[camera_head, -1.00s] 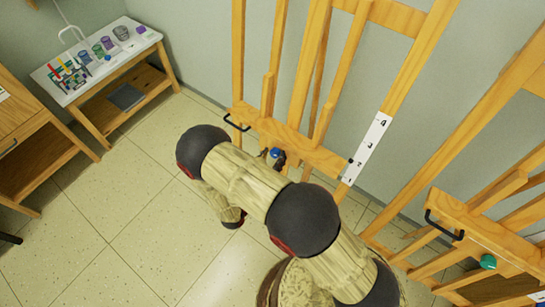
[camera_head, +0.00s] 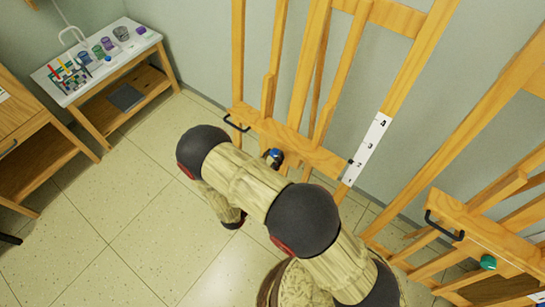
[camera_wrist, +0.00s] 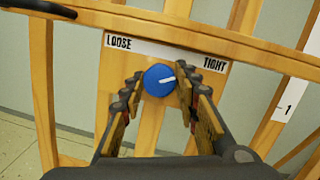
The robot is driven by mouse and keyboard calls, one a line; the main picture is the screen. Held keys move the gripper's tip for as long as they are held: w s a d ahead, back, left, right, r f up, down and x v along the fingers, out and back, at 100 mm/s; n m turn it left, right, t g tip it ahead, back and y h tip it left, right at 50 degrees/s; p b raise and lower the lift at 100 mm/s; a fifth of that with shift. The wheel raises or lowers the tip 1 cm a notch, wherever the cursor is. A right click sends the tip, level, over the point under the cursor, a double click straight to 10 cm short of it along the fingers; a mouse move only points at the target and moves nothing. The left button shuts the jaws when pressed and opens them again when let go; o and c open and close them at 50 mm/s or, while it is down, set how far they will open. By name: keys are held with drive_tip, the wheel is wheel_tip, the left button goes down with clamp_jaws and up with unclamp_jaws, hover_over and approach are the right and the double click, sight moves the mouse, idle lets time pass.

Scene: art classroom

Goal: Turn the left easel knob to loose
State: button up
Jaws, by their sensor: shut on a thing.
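The left easel (camera_head: 317,154) is wooden and stands against the wall. Its blue knob (camera_wrist: 159,80) has a white pointer line and sits under a white label strip (camera_wrist: 166,52) reading LOOSE at left and TIGHT at right. The pointer slants up to the right, toward the TIGHT side. My gripper (camera_wrist: 159,84) is shut on the knob, one finger on each side of it. In the head view the knob (camera_head: 275,153) shows as a small blue spot, with my arm in front and a dark fingertip beside it.
A black handle (camera_head: 237,123) sticks out left of the knob. A numbered white scale (camera_head: 369,148) runs up the easel's right side. A second easel with a green knob (camera_head: 488,262) stands at right. A small table (camera_head: 67,98) with jars is at upper left. Open floor lies at left.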

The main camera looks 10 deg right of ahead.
drive_tip(key=shift+n+p, duration=0.3)
drive_tip(key=shift+r+n+y+p, duration=0.15)
drive_tip(key=shift+n+y+p, duration=0.15)
drive_tip(key=shift+n+p, duration=0.6)
drive_tip(key=n+p, duration=0.2)
drive_tip(key=n, duration=0.2)
drive_tip(key=shift+r+y, duration=0.1)
drive_tip(key=shift+y, duration=0.3)
drive_tip(key=n+g+y+p, duration=0.1)
drive_tip(key=n+p, duration=0.3)
drive_tip(key=n, duration=0.2)
drive_tip(key=shift+n, duration=0.3)
drive_tip(key=n+g+p, duration=0.1)
drive_tip(key=n+p, duration=0.2)
drive_tip(key=n, duration=0.2)
drive_tip(key=shift+w+r, duration=0.1)
drive_tip(key=shift+w, duration=0.05)
drive_tip(key=n+g+p, duration=0.1)
drive_tip(key=n+p, duration=0.1)
drive_tip(key=n, duration=0.3)
drive_tip(key=shift+a+n, duration=0.1)
drive_tip(key=shift+n, duration=0.2)
drive_tip(key=o, duration=1.1)
